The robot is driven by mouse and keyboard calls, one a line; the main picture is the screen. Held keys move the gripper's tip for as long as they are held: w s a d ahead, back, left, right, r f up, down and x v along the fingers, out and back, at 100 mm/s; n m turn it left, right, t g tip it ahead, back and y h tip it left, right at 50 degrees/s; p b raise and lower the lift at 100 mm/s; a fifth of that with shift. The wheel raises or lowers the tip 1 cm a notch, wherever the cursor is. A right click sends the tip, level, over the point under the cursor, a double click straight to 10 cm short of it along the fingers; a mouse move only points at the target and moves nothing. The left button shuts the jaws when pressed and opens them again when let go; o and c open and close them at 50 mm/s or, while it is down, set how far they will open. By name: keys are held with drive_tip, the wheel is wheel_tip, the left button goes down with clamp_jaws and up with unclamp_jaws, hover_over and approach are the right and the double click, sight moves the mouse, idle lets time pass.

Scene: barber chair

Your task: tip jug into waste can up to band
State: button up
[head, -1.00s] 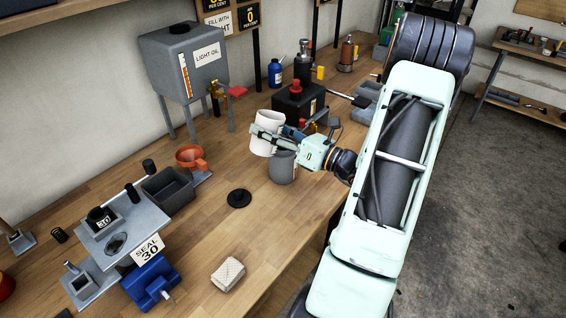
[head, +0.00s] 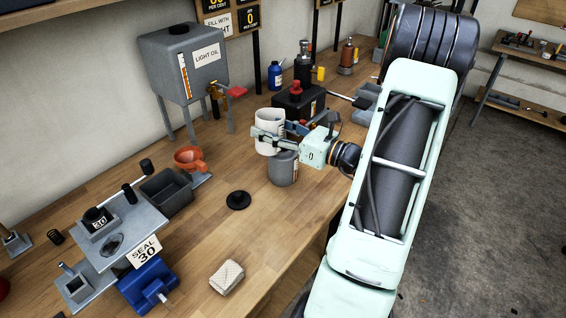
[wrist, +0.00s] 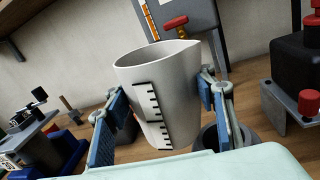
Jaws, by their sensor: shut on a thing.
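The white jug (head: 268,122) is held between the two fingers of my gripper (head: 270,137), above the bench. In the wrist view the jug (wrist: 158,90) has a black graduated scale and a spout at upper right. Blue finger pads press on both sides of it. It looks slightly tilted in that view; its contents are hidden. The grey waste can (head: 283,172) stands on the bench just below and in front of the jug, partly under my gripper. In the wrist view the can's dark rim (wrist: 215,138) shows behind the right finger.
The light oil tank (head: 188,62) on legs, with a red-handled tap (head: 236,91), stands behind left. A black box with a red knob (head: 297,102) is close behind the jug. A black disc (head: 238,199) and white cloth (head: 227,277) lie on the open bench front left.

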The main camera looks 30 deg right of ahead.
sight(269, 115)
drive_tip(key=shift+r+p, duration=1.55)
drive_tip(key=shift+r, duration=0.7)
drive_tip(key=shift+f, duration=0.1)
